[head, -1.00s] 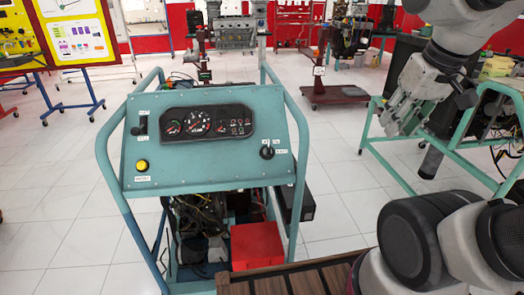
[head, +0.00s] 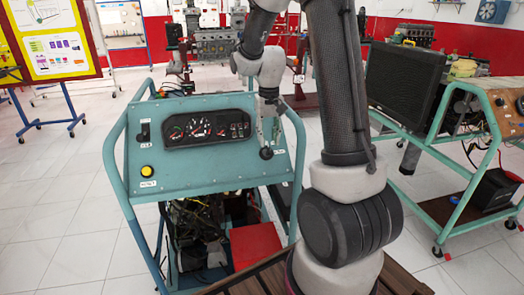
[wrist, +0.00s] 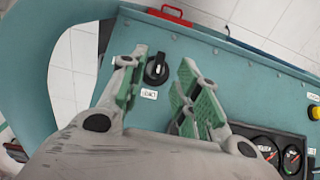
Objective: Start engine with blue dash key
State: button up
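The blue dash panel (head: 215,165) stands sloped on a blue tubular engine frame in the head view. Its black key switch (head: 266,153) sits near the panel's right edge. It also shows in the wrist view (wrist: 157,69), with a white label beside it. My gripper (head: 268,132) is over the right side of the panel, just above the key in the head view. In the wrist view my gripper (wrist: 160,64) is open, and the key appears between its two green-padded fingers. I see no contact with the key; the remaining distance is hard to judge.
The dash also carries a gauge cluster (head: 206,128), a yellow button (head: 146,171) and a black lever (head: 142,133). A red box (head: 254,244) lies below. A second engine stand with a black radiator (head: 402,84) is at right. Open floor lies left.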

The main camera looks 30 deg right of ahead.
aim_at(269, 148)
notch_tip(269, 148, down, 5)
jog(key=shift+f, duration=0.2)
jog(key=shift+c, duration=0.2)
jog(key=c, duration=0.7)
jog(key=shift+o, duration=0.3)
